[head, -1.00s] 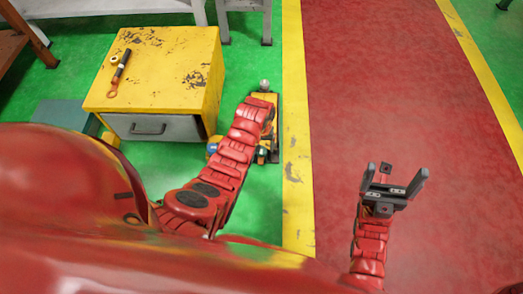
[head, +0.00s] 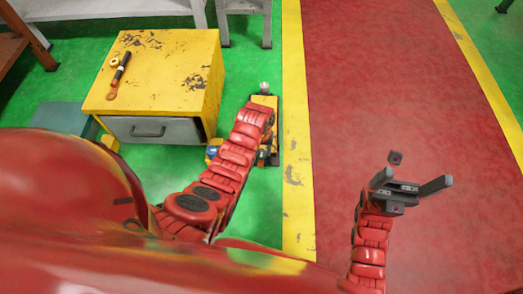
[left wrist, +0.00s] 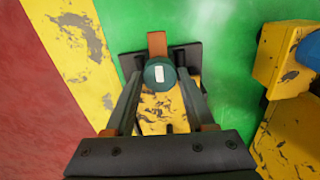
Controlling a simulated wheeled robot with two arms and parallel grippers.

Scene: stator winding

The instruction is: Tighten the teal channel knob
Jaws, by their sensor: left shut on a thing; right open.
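In the left wrist view the teal knob (left wrist: 160,73) shows a round face with a white mark. It sits above the yellow, worn body of a floor fixture (left wrist: 160,106). My left gripper (left wrist: 161,80) is shut on the teal knob, one finger on each side. In the head view the fixture (head: 266,101) stands on the green floor, and my left forearm hides the knob and the left fingers. My right gripper (head: 410,183) is open and empty above the red floor, far from the fixture.
A yellow cabinet (head: 150,80) with a grey drawer stands left of the fixture. A tool with a dark handle (head: 120,70) lies on its top. A blue part on a yellow block (left wrist: 308,48) is at right in the wrist view. The red lane is clear.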

